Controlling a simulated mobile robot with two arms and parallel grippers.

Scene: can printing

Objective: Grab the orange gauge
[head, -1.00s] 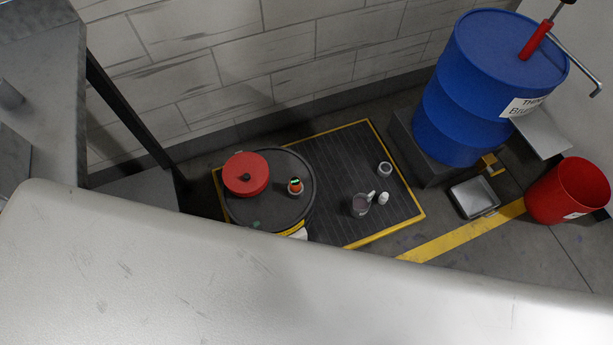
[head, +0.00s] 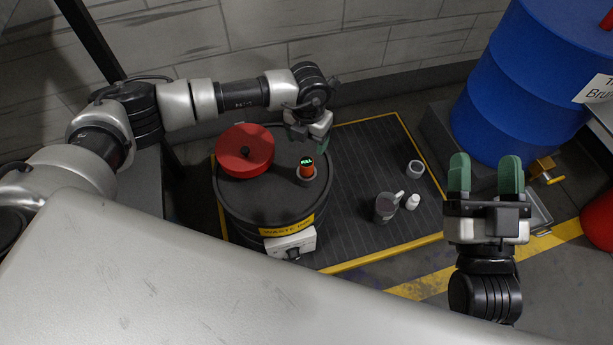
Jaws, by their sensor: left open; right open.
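The orange gauge (head: 307,170) stands upright in a round fitting on top of the black waste drum (head: 265,205). Its small dark top shows green lettering. My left gripper (head: 318,143) is open just behind and slightly right of the gauge, above the drum's far edge. It looks apart from the gauge, and its fingers are partly hidden by its own body. My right gripper (head: 486,175) is open and empty at the right, its green fingers pointing away, well clear of the drum.
A red lid (head: 245,150) sits on the drum left of the gauge. A grey mug (head: 386,207), a white bottle (head: 412,201) and a small jar (head: 415,169) stand on the dark yellow-edged platform (head: 350,240). A blue barrel (head: 530,90) and red bin (head: 598,225) are at right.

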